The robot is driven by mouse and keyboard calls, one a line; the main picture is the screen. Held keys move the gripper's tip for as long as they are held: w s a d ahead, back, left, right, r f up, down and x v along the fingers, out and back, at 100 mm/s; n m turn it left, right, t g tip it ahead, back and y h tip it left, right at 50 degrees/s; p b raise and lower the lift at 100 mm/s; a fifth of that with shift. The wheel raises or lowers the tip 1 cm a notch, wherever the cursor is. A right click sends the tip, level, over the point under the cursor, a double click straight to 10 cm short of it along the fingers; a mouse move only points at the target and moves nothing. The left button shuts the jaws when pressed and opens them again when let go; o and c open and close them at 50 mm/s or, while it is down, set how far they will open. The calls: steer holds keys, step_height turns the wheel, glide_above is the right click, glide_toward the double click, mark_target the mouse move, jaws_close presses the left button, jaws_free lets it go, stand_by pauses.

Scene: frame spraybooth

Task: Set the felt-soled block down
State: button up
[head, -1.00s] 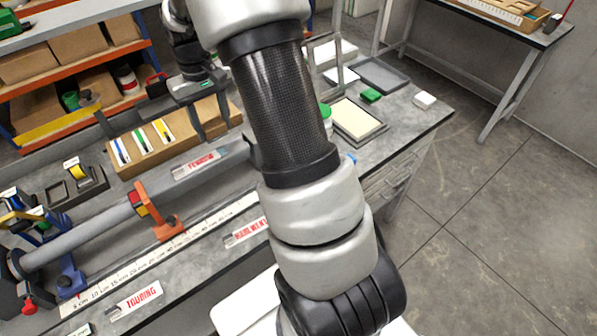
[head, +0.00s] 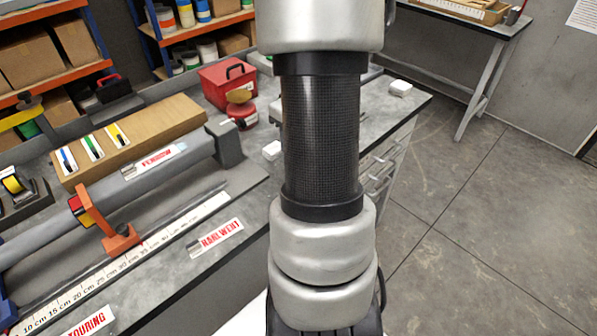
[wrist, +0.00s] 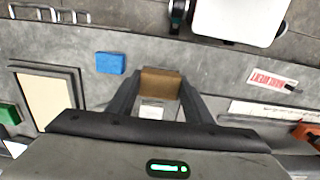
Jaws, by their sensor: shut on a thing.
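In the wrist view my gripper (wrist: 158,92) has its two dark fingers closed on a brown block (wrist: 160,82), which I take to be the felt-soled block. The block sits between the fingertips over the grey bench top (wrist: 215,85). I cannot tell whether its underside touches the bench, and no felt is clearly visible. A small pale thing (wrist: 153,111) shows between the fingers, nearer the palm. In the head view my arm hides the gripper and the block.
In the wrist view a blue block (wrist: 110,63) lies left of the block, with a framed cream pad (wrist: 45,97) and a green block (wrist: 9,114) further left. A HARLWENT label (wrist: 272,80) lies right. The head view shows a red box (head: 228,84) and a long grey tube (head: 150,178).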

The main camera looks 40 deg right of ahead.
steer(key=shift+f+b, duration=0.3)
steer(key=shift+f, duration=2.7)
steer(key=shift+f, duration=0.2)
steer(key=o, duration=0.9)
steer(key=shift+o, duration=0.2)
step_height(320, 180, up, 12)
steer(key=shift+r+p, duration=0.2)
steer(key=shift+p, duration=0.6)
